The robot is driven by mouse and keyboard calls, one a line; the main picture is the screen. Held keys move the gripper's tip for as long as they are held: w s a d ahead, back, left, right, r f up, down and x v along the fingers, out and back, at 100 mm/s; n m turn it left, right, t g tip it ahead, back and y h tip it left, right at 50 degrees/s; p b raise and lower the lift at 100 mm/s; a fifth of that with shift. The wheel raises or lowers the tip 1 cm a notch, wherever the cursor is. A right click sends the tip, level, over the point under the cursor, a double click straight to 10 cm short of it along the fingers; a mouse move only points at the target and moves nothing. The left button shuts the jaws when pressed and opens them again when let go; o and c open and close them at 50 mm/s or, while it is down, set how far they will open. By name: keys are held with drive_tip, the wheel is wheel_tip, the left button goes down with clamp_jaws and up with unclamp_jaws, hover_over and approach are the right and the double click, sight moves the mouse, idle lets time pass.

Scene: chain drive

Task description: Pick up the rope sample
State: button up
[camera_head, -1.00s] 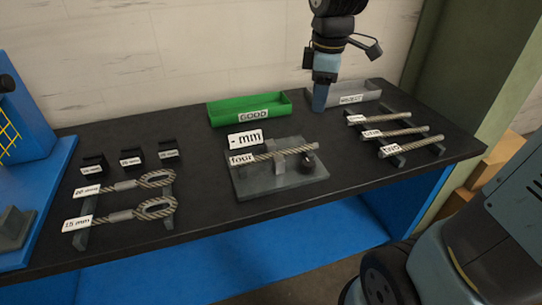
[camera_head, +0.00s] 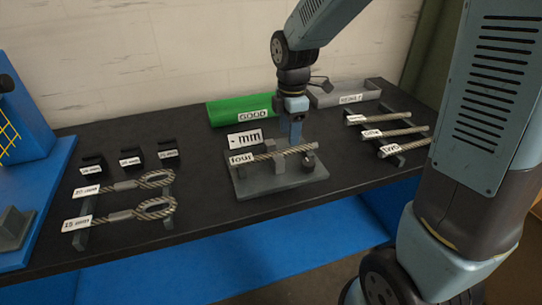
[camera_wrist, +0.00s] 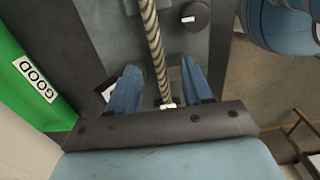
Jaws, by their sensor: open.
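The rope sample labelled "four" (camera_head: 270,156) lies across a grey fixture plate (camera_head: 262,187) in the middle of the bench. In the wrist view the rope sample (camera_wrist: 153,38) runs between my two blue fingers. My gripper (camera_head: 296,142) points down at the right part of this rope, just behind or over it. My gripper also shows in the wrist view (camera_wrist: 160,88), open, with a finger on each side of the rope and gaps between. I cannot tell whether the fingertips are level with the rope.
A dark knob (camera_wrist: 195,16) sits beside the rope on the plate. A green GOOD tray (camera_head: 228,110) and grey REJECT tray (camera_head: 345,94) stand behind. Several other ropes lie on a rack (camera_head: 408,146) at right; two looped ropes (camera_head: 155,208) and black gauges (camera_head: 130,157) are at left.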

sight(287, 150)
drive_tip(key=shift+a+f, duration=0.15)
drive_tip(key=shift+f, duration=2.8)
drive_tip(key=shift+c, duration=0.4)
clamp_jaws()
